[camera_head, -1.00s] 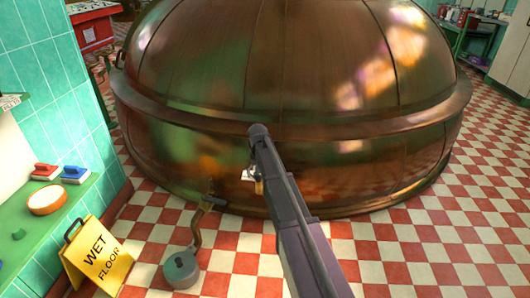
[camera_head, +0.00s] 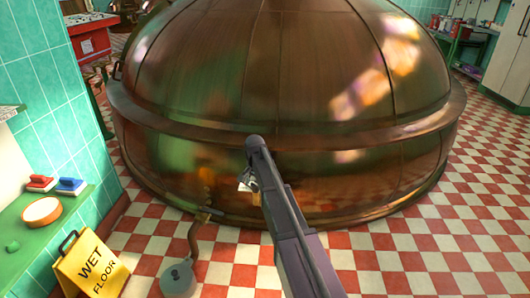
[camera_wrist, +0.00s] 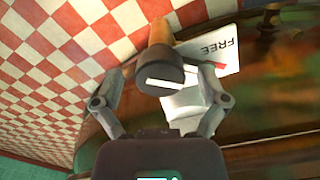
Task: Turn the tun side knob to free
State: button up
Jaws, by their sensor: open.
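The dark round knob (camera_wrist: 160,66) of the tun shows in the wrist view, on a copper-coloured stem. A white bar lies across its face, roughly level in the picture. A white plate (camera_wrist: 228,54) behind it reads FREE upside down, with a red mark partly hidden by a finger. My gripper (camera_wrist: 162,74) is open, one finger on each side of the knob. I cannot tell if either finger touches it. In the head view the copper tun (camera_head: 190,165) fills the middle, and my arm hides the knob.
A yellow wet floor sign (camera_head: 92,265) and a grey round vessel under a pipe (camera_head: 178,278) stand at the front left. Checkered floor (camera_head: 440,240) is clear at the right.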

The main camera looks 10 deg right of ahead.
aim_at(256, 184)
jog(key=m, duration=0.2)
jog(key=shift+m, duration=0.3)
jog(key=shift+r+m, duration=0.2)
jog(key=shift+m, duration=0.1)
notch_tip(256, 184, up, 13)
jog(key=p, duration=1.4)
jog(key=s+r+n+p, duration=0.6)
jog(key=s+r+p, duration=0.5)
jog(key=s, duration=0.4)
jog(key=shift+s+r+p, duration=0.35)
jog(key=shift+r, duration=0.3)
jog(key=s+r+n+p, duration=0.5)
jog(key=s+r+p, duration=0.3)
jog(key=s, duration=0.5)
jog(key=shift+s+n, duration=0.3)
